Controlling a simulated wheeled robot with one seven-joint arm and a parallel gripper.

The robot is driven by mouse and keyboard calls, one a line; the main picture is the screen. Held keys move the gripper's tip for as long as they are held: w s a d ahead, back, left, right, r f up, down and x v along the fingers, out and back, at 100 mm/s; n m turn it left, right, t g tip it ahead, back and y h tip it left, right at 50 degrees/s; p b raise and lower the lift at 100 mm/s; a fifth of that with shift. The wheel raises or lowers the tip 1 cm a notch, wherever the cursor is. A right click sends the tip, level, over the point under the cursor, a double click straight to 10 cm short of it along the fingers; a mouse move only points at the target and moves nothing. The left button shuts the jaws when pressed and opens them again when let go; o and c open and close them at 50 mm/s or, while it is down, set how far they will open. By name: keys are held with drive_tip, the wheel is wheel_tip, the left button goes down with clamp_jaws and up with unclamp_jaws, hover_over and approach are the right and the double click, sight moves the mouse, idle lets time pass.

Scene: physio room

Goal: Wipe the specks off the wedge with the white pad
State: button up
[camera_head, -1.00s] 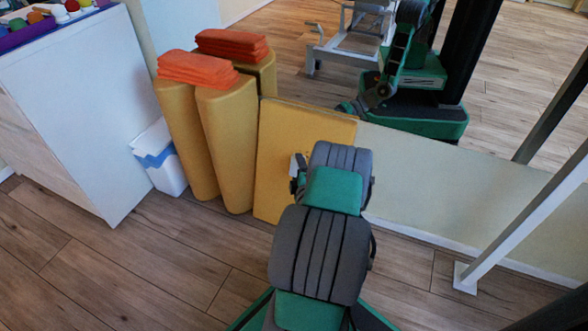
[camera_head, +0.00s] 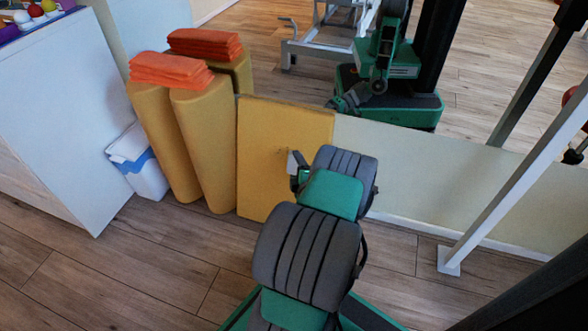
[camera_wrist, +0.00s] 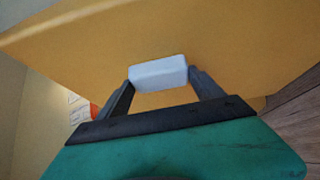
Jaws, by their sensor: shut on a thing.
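The yellow wedge (camera_head: 262,160) leans upright at the foot of the wall, its broad face towards me. A few small dark specks (camera_head: 283,150) show on that face, left of the pad. My gripper (camera_wrist: 160,78) is shut on the white pad (camera_wrist: 157,70), which spans its two fingertips. In the wrist view the wedge (camera_wrist: 235,40) fills the space beyond the pad; I cannot tell whether they touch. In the head view my gripper (camera_head: 297,175) is mostly hidden behind my arm, with a bit of the pad (camera_head: 292,163) showing in front of the wedge.
Several yellow rolls (camera_head: 203,145) with folded orange towels (camera_head: 170,70) on top stand left of the wedge. A white bin (camera_head: 140,170) and a white cabinet (camera_head: 60,110) are further left. A white post (camera_head: 510,195) stands at the right. A mirror behind reflects me.

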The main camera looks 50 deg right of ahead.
drive_tip(key=shift+d+r, duration=0.15)
drive_tip(key=shift+r, duration=0.25)
drive_tip(key=shift+w+a+f, duration=0.1)
drive_tip(key=shift+w+a, duration=0.65)
drive_tip(key=shift+w, duration=1.45)
drive_tip(key=shift+w+a+r, duration=0.1)
drive_tip(key=shift+w+a, duration=0.7)
drive_tip(key=shift+w, duration=1.4)
drive_tip(key=shift+w+a+f, duration=0.1)
drive_tip(key=shift+w+a, duration=0.65)
drive_tip(key=shift+w, duration=1.45)
drive_tip(key=s+a+r+p, duration=0.1)
drive_tip(key=s+a+p, duration=0.1)
drive_tip(key=a+p, duration=0.2)
drive_tip(key=shift+a+r, duration=0.35)
drive_tip(key=shift+a, duration=0.4)
drive_tip(key=shift+s+a+r+p, duration=0.25)
drive_tip(key=shift+a+p, duration=0.2)
drive_tip(key=shift+a, duration=0.25)
drive_tip(key=shift+s+a+r+p, duration=0.15)
drive_tip(key=shift+s+a+p, duration=0.1)
drive_tip(key=shift+a+p, duration=0.3)
drive_tip(key=shift+a+r, duration=0.1)
